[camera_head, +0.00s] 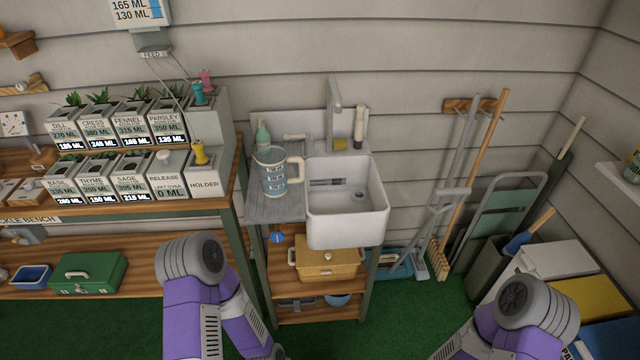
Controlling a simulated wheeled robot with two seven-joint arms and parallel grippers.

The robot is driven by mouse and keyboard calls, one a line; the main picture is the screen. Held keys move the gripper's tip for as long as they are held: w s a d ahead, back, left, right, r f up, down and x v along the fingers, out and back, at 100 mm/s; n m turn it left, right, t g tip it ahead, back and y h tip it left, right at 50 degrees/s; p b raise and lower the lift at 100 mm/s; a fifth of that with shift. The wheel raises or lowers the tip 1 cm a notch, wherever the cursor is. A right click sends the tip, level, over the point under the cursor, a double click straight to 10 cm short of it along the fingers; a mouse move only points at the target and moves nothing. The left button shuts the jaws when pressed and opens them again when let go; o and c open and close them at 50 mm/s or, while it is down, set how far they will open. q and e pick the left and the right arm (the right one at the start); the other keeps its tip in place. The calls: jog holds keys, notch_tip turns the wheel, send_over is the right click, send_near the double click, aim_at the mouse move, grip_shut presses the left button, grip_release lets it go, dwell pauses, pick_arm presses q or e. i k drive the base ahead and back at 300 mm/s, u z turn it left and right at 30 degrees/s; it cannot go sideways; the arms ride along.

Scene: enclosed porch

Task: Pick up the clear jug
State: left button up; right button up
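The clear jug (271,172) stands upright on the grey drainboard (275,207) left of the white sink. It is see-through with dark markings and a cream handle on its right side. My two arms come in at the bottom of the head view, the left one below and left of the jug and the right one at the lower right. Both arms are well apart from the jug. Neither gripper's fingers can be seen.
The white sink (347,200) with a tall tap (334,100) is just right of the jug. A green bottle (263,135) stands behind it. Labelled planters (133,180) fill the bench at left. Brooms and bins stand at right. Green floor (400,315) is open in front.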

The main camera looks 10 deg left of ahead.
aim_at(271, 161)
jog(key=u, duration=0.85)
jog(key=k, duration=0.15)
jog(key=z, duration=1.6)
jog(key=i, duration=0.75)
jog(key=u, duration=0.6)
